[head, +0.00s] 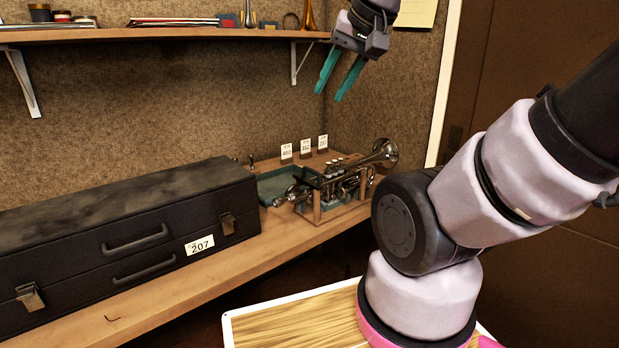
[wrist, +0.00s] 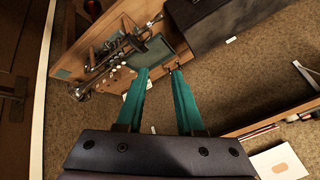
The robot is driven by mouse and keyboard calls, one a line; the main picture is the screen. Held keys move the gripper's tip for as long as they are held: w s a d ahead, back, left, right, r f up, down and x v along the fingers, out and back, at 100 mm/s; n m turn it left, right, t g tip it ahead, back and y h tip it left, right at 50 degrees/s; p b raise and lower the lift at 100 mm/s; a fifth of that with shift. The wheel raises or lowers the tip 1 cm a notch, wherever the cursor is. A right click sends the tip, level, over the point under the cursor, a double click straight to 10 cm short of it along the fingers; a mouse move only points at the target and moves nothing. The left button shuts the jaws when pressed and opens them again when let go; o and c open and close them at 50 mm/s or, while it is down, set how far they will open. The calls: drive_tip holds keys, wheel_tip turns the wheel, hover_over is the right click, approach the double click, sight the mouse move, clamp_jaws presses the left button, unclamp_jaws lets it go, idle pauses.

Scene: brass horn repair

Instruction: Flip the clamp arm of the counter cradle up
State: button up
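The counter cradle (head: 317,206) is a wooden stand with upright posts on the counter, right of the black case. A silver trumpet (head: 384,154) lies in it, bell toward the right. A thin dark bar crosses the near side of the trumpet at the cradle's top; I cannot tell for sure whether it is the clamp arm, which is too small to make out. The trumpet also shows at upper left in the wrist view (wrist: 82,91). My gripper (head: 331,92) is open and empty, high above and apart from the cradle, its teal fingers (wrist: 159,70) pointing down.
A long black case (head: 90,225) labelled 207 fills the counter's left. A green-lined tray (head: 274,187) sits behind and left of the cradle, with small number cards (head: 305,148) behind. A wall shelf (head: 170,34) holding books and small items is near my gripper's left.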

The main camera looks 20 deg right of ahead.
drive_tip(key=shift+w+f, duration=0.1)
drive_tip(key=shift+f, duration=0.05)
clamp_jaws()
drive_tip(key=w+a+f+n+g+h, duration=0.2)
drive_tip(key=w+f+n+h, duration=0.2)
drive_tip(key=w+f+n, duration=0.4)
drive_tip(key=w+a+f+n+g+h, duration=0.2)
drive_tip(key=w+f+n+h, duration=0.3)
drive_tip(key=n, duration=1.3)
drive_tip(key=shift+w+a+f+h, duration=0.3)
drive_tip(key=shift+w+f, duration=1.45)
drive_tip(key=shift+f, duration=0.7)
